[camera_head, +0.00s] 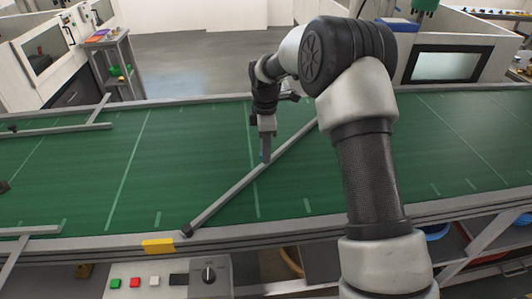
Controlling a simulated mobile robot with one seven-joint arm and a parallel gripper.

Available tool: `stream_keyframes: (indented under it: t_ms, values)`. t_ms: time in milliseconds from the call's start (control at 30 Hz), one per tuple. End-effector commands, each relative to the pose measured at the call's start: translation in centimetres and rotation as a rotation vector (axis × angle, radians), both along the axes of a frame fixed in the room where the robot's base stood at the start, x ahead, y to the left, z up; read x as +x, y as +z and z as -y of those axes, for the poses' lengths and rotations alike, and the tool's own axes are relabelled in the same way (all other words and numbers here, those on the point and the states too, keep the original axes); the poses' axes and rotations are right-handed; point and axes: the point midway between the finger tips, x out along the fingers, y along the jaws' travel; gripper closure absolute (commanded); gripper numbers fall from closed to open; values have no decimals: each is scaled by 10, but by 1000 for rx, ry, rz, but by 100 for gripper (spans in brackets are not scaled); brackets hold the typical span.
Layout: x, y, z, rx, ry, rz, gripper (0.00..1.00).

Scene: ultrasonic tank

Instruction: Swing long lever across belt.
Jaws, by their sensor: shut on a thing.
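The long lever (225,198) is a straight grey bar lying diagonally across the green belt (180,165). Its near end is at the belt's front rail, close to a yellow block, and it runs up and right until my arm hides its far part. My gripper (266,157) points down at the lever around the middle of its visible length and is shut on it. The fingertips are small in this view, and the exact grip is hard to make out.
Other grey bars (60,129) reach over the belt's left part. A control panel (165,280) with coloured buttons and a knob stands at the front. A shelf stand (112,62) is beyond the belt at left. The belt left of the lever is mostly clear.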

Motion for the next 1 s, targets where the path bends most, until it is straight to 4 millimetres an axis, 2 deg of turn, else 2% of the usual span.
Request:
stream_keyframes:
  t_ms: [600,633,700,1000]
  values:
    - [10,2,-7,2,39,6,100]
    - [10,2,-8,2,39,7,66]
    - [9,2,-8,2,39,5,54]
    - [8,1,-6,0,36,-1,52]
